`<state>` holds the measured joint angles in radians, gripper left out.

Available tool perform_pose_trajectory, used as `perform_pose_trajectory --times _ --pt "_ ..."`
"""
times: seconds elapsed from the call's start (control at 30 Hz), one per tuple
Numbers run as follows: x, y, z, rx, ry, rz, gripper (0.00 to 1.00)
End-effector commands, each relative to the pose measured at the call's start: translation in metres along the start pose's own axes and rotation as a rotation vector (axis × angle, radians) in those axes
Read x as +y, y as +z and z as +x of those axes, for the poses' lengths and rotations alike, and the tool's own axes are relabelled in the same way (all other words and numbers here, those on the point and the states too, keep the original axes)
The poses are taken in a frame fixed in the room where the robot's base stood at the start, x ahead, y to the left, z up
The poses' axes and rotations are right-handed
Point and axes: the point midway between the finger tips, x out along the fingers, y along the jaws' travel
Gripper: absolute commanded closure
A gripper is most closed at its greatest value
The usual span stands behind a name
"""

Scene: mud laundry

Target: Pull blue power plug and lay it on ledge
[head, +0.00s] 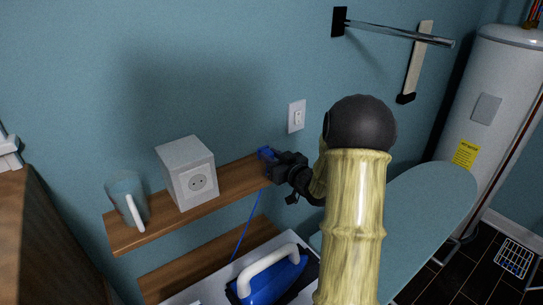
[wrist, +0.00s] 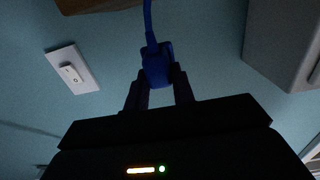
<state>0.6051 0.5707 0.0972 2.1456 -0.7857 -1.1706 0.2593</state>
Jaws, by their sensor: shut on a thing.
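The blue power plug (wrist: 157,66) is between the fingers of my gripper (wrist: 158,88) in the wrist view, with its blue cord running up out of the picture. In the head view the plug (head: 267,153) shows at the tip of my gripper (head: 274,164), by the right end of the wooden ledge (head: 238,176). My gripper is shut on the plug. The white outlet box (head: 188,172) stands on the ledge to the left, its round socket empty. The cord (head: 247,225) hangs below the ledge. I cannot tell whether the plug touches the ledge.
A mug (head: 128,200) stands at the ledge's left end. A wall switch (head: 297,116) is above the gripper. Below are a lower shelf (head: 205,262) and a blue iron (head: 272,278). An ironing board (head: 425,215) is at right. The ledge between box and gripper is clear.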

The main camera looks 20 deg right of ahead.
Motion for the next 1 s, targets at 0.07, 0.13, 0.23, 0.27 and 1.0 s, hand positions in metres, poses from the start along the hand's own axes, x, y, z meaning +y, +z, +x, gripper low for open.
perform_pose_trajectory --times 0.07,0.13,0.23,0.27,1.0 --pt "-0.001 0.010 0.001 0.000 -0.002 0.001 1.00" --pt "-0.001 0.015 0.001 0.000 -0.002 0.000 1.00" --pt "-0.002 0.024 0.002 -0.001 -0.002 0.000 1.00" --pt "-0.002 0.026 0.002 -0.001 -0.002 0.000 1.00" --pt "0.000 0.043 0.002 0.001 0.001 -0.001 0.56"
